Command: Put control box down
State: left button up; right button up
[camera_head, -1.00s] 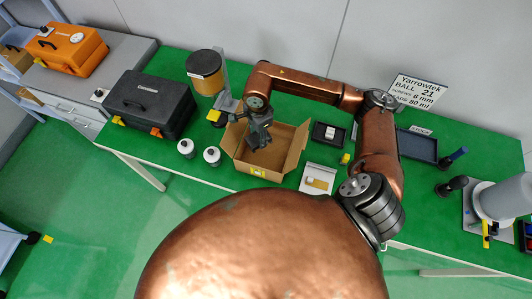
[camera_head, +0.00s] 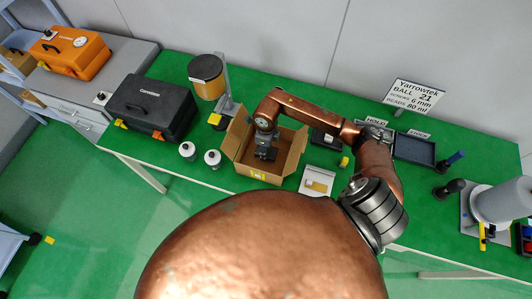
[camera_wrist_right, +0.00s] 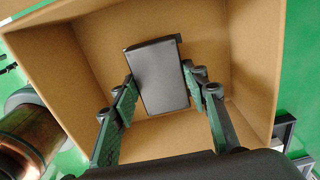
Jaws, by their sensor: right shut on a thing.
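The control box (camera_wrist_right: 158,76) is a dark grey flat block, held between the fingers of my right gripper (camera_wrist_right: 158,92) in the right wrist view. The fingers touch it on both sides. Below and around it is an open cardboard box (camera_wrist_right: 75,80). In the head view, my right gripper (camera_head: 265,153) points down inside the cardboard box (camera_head: 243,165), whose flaps are open. The control box is mostly hidden under the gripper there. I cannot tell whether it touches the cardboard floor. My left gripper is not in view.
Two white bottles (camera_head: 187,150) stand left of the cardboard box. A white-and-tan item (camera_head: 317,181) lies right of the box. A dark tray (camera_head: 414,149) is further right.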

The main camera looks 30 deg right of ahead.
jog(key=shift+f, duration=1.6)
jog(key=shift+f, duration=0.15)
jog(key=o, duration=1.2)
jog(key=shift+o, duration=0.2)
notch_tip(320, 180, up, 12)
jog(key=shift+r+b, duration=0.15)
jog(key=shift+b, duration=0.4)
